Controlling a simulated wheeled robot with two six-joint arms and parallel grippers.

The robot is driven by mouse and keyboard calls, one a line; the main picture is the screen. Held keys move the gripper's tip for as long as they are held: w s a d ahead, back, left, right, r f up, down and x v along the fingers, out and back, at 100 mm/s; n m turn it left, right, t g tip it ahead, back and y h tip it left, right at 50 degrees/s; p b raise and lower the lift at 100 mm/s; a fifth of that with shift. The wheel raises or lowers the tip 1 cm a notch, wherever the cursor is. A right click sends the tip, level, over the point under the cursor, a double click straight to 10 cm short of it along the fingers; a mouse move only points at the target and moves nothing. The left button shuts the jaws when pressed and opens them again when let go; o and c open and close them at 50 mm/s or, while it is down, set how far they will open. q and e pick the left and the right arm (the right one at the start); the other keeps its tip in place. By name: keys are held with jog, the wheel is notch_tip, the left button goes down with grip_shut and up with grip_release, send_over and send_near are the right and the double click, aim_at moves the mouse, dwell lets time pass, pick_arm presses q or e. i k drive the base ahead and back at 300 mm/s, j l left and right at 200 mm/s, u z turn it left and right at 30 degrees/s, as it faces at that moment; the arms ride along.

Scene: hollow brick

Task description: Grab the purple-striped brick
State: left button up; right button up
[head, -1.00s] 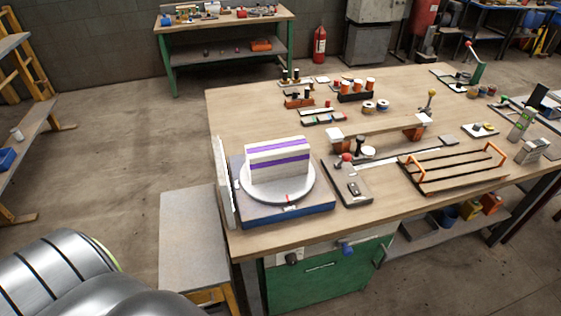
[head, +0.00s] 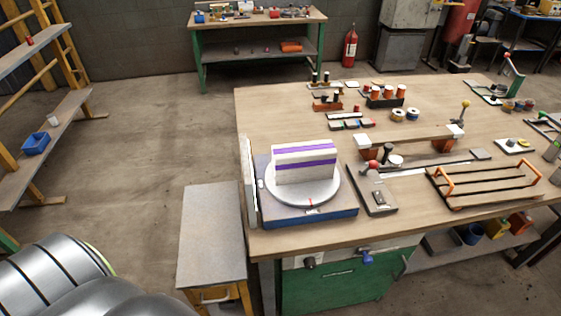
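The purple-striped brick (head: 305,173) is a white block with two purple bands. It stands upright on a round light-grey turntable plate (head: 303,198). The plate sits on a blue and grey base (head: 336,217) at the left front corner of the wooden workbench (head: 259,120). Nothing is touching the brick from above. Neither of my grippers is in view. A silver, rounded part of my own body fills the lower left corner, well apart from the brick.
A pale upright panel (head: 248,185) stands left of the base. A low grey-topped stand (head: 212,230) is beside the bench. A red-knobbed fixture (head: 377,190) and an orange-handled rack (head: 484,184) lie to the right.

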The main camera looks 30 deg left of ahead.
aim_at(313, 160)
jog(key=i+l+u, duration=0.15)
jog(key=u, duration=0.25)
jog(key=i+l+u, duration=0.15)
jog(key=u, duration=0.25)
jog(key=i+l+u, duration=0.1)
jog(key=l+u, duration=0.55)
jog(key=u, duration=0.15)
jog(key=i+l, duration=0.05)
